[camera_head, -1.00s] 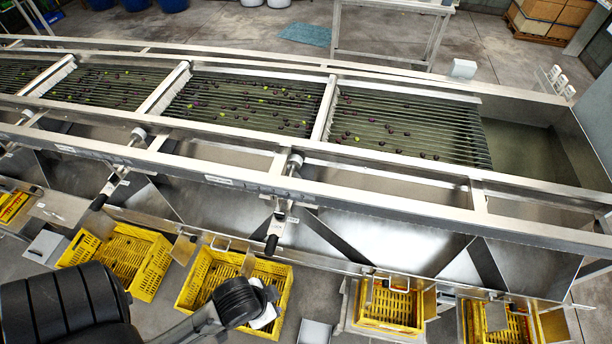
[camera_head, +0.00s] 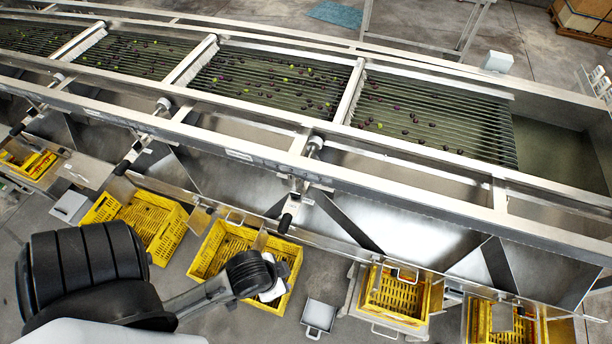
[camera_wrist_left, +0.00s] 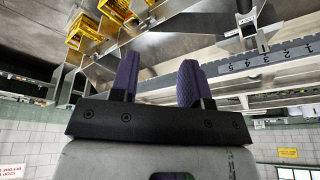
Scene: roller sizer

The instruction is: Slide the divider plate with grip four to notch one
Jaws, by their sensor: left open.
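Steel slanted divider plates (camera_head: 345,222) stand in the chutes under the long sizer; another one (camera_head: 500,265) is further right. Levers with black handles (camera_head: 285,222) hang along the front, with a second handle (camera_head: 122,167) to the left. I cannot read which grip is number four. In the left wrist view a numbered, notched strip (camera_wrist_left: 265,58) runs at the right, with a lever mount (camera_wrist_left: 247,25) above it. My left gripper (camera_wrist_left: 158,78) has purple fingers spread apart and empty, clear of the strip. In the head view its fingers are hidden behind my wrist. My right gripper is not seen.
Yellow crates (camera_head: 190,265) stand below the front edge, with more at the right (camera_head: 425,312). A grey pan (camera_head: 319,314) sits between them. Roller beds (camera_head: 275,80) carry small dark and green fruit. The long front rail (camera_head: 400,185) borders the chutes.

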